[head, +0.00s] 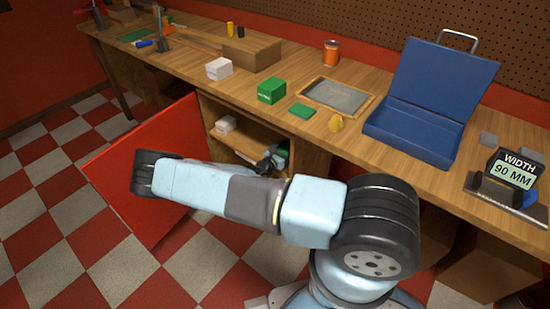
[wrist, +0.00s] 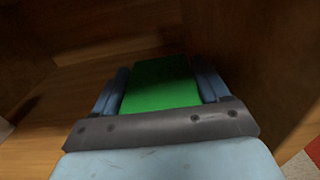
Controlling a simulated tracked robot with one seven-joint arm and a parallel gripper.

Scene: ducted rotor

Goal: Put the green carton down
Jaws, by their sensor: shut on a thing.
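A green carton (wrist: 160,85) sits between the two blue fingers of my gripper (wrist: 161,90) in the wrist view, and the jaws are shut on it. In the head view my gripper (head: 268,161) reaches into the open cupboard under the bench, at the right side of its shelf. A bit of green (head: 283,147) shows there beside the fingers. The carton's underside is hidden, so I cannot tell whether it touches the wooden shelf (wrist: 60,115). Another green box (head: 271,91) stands on the bench top.
A red cupboard door (head: 145,165) stands open left of my arm. Cupboard walls are close around the gripper. The bench (head: 345,145) bears a white box, a cardboard box, a tray and a blue case (head: 425,100).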

